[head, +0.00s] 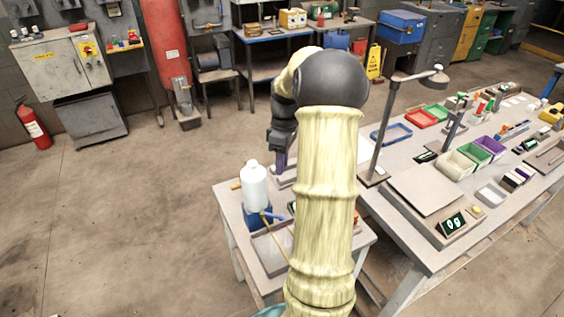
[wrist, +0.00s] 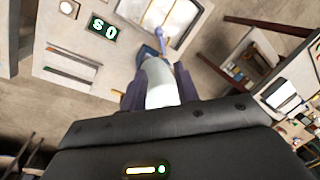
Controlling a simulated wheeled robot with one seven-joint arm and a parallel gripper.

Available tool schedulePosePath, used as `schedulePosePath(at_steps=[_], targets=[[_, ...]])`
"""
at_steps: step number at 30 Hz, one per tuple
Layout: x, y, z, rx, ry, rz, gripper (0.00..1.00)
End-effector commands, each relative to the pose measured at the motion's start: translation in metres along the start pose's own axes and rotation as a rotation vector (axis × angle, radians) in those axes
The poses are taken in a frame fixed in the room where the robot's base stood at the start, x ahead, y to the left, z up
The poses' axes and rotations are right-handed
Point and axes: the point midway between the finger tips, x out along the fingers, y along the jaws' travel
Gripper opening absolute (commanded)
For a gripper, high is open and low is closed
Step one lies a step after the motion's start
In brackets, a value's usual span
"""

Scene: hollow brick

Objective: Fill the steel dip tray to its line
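A white bottle (head: 254,188) stands upright on a blue base (head: 258,217) on the small table. In the wrist view the bottle (wrist: 160,82) shows between my two dark purple fingers. My gripper (head: 280,160) points down, just right of the bottle's top in the head view. Its fingers are spread apart; contact with the bottle is not clear. A shallow grey tray (head: 264,252), seemingly the steel dip tray, lies in front of the blue base, partly hidden by my arm. It looks pale in the wrist view (wrist: 183,12). Its fill line and any liquid cannot be made out.
A small display (wrist: 103,29) shows upside down, seemingly 0 g. A smaller grey tray (head: 285,177) lies behind the bottle. A thin stick crosses the dip tray. The bench (head: 410,258) at right carries a lamp (head: 390,120), bins and a scale.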

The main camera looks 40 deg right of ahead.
Motion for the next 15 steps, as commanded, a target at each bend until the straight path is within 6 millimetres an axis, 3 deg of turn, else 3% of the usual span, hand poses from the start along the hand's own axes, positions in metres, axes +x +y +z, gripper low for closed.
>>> schedulePosePath(at_steps=[1, 4, 8, 15], targets=[[0.000, 0.000, 0.000, 0.000, 0.000, 0.000, 0.21], [0.001, -0.006, -0.006, 0.009, -0.004, 0.009, 0.01], [0.007, -0.030, -0.025, 0.047, -0.012, 0.045, 0.00], [0.028, -0.118, -0.066, 0.213, 0.024, 0.170, 0.00]])
